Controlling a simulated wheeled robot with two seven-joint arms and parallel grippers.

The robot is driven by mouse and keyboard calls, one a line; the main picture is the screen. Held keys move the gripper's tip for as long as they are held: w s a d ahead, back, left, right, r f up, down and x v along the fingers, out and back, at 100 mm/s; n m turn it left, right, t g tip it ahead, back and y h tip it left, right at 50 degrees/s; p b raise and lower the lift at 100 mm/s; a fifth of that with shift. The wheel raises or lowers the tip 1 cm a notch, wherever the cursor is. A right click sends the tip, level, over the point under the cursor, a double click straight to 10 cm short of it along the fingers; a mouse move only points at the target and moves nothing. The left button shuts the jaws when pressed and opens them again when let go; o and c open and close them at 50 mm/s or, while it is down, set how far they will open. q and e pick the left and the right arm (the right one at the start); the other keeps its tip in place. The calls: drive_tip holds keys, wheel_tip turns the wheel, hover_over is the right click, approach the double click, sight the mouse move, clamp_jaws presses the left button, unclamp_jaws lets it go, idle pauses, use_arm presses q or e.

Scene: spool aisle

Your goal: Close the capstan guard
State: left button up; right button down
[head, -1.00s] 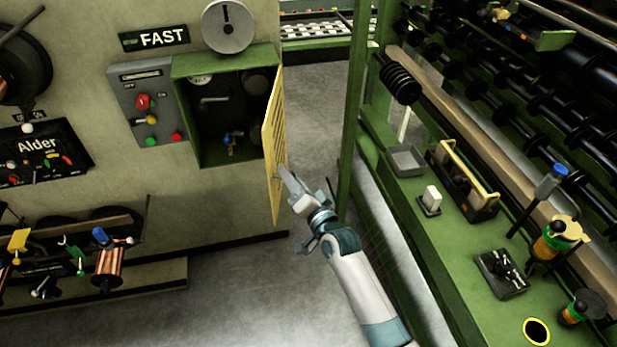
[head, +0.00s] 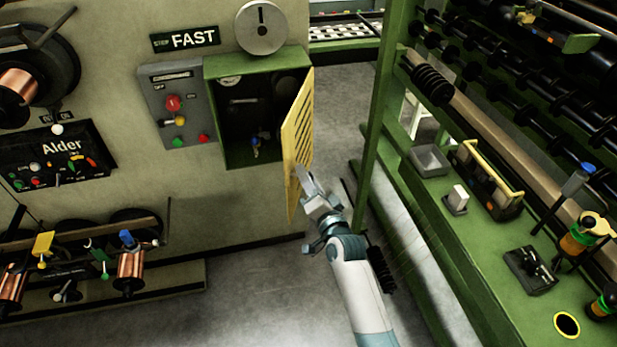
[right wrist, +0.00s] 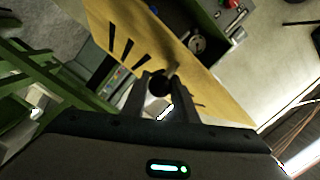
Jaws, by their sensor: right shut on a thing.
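The capstan guard is a yellow slotted door (head: 297,130) hinged at the right edge of a green box (head: 226,120) on the machine wall. It stands ajar, swung outward, and the dark inside of the box shows to its left. My right gripper (head: 303,178) is at the door's lower outer part. In the right wrist view the yellow door (right wrist: 205,75) fills the upper middle, and the gripper (right wrist: 162,90) is shut on a dark round knob (right wrist: 159,83) on it. My left gripper is not in view.
A grey control box (head: 172,105) with red, yellow and green buttons is left of the green box. Spools of copper wire (head: 130,268) sit lower left. A green bench (head: 430,205) with tools stands at the right. Grey floor (head: 245,280) lies clear between.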

drive_tip(key=c, duration=1.7)
unclamp_jaws()
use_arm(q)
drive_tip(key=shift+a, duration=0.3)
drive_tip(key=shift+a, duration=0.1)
use_arm(e)
drive_tip(key=shift+s, duration=0.15)
